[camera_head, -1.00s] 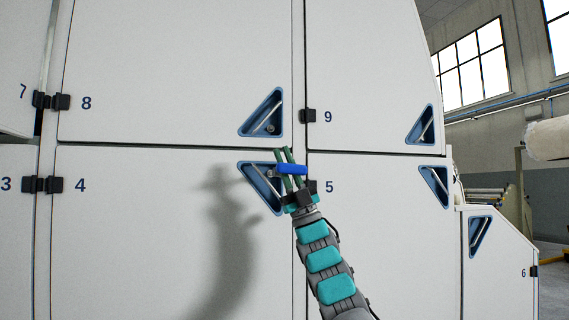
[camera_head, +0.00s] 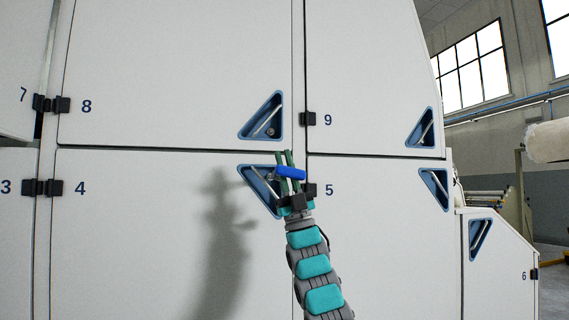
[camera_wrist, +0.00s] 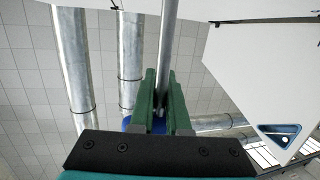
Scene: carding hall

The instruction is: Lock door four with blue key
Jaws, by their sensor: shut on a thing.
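Door four (camera_head: 150,235) is the white panel marked 4 at the lower left, and it looks closed. Its blue triangular recess (camera_head: 258,182), with a slanted metal bar, is at the door's upper right corner. My gripper (camera_head: 286,158) is shut on the blue key (camera_head: 291,173), in front of the recess's right side. The key's left end is close to the recess; I cannot tell whether it touches or enters the lock. In the wrist view, the green fingers (camera_wrist: 165,103) hide most of the key, with only some blue (camera_wrist: 128,124) showing beside them.
Door eight (camera_head: 170,70) is above, with its own recess (camera_head: 262,117). Door five (camera_head: 380,240) and door nine (camera_head: 370,75) are to the right, past a narrow seam. Small black hinges (camera_head: 308,190) stick out near my gripper.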

